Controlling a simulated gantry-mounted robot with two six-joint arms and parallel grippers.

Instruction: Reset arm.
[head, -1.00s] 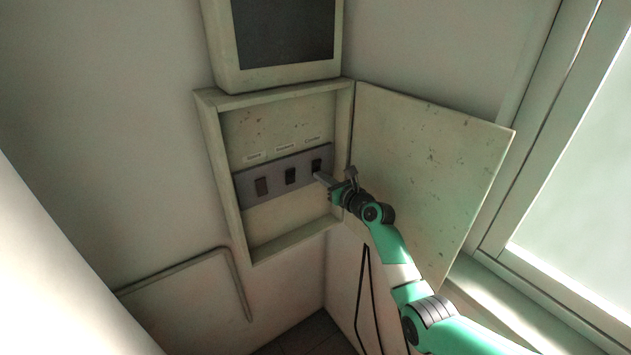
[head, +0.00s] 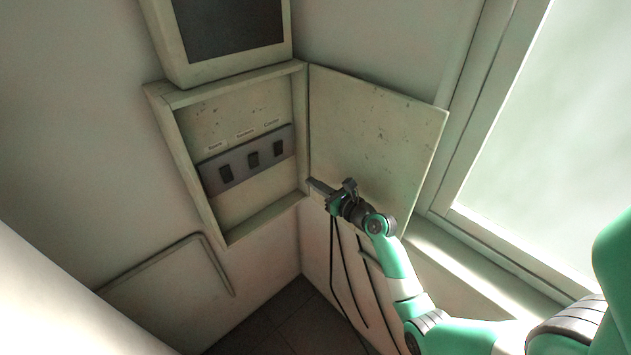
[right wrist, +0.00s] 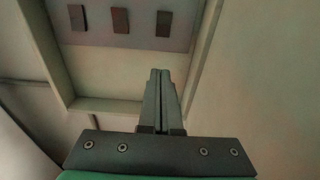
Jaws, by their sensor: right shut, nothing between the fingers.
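My right gripper (head: 313,184) is shut and empty in the head view, in front of the lower right edge of the open wall box. In the right wrist view its two fingers (right wrist: 160,80) lie together, pointing toward the box. The box (head: 232,241) holds a grey panel with three dark switches: left (head: 225,173), middle (head: 252,159) and right (head: 278,148). Small labels sit above them, too small to read surely. The gripper is apart from the switches. My left gripper is not in view.
The box's door (head: 375,130) stands open to the right, beside and behind my right arm. A dark screen (head: 230,28) hangs above the box. A bent pipe (head: 150,265) runs along the left wall. A bright window (head: 540,140) is at the right. Open room lies in front of the box.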

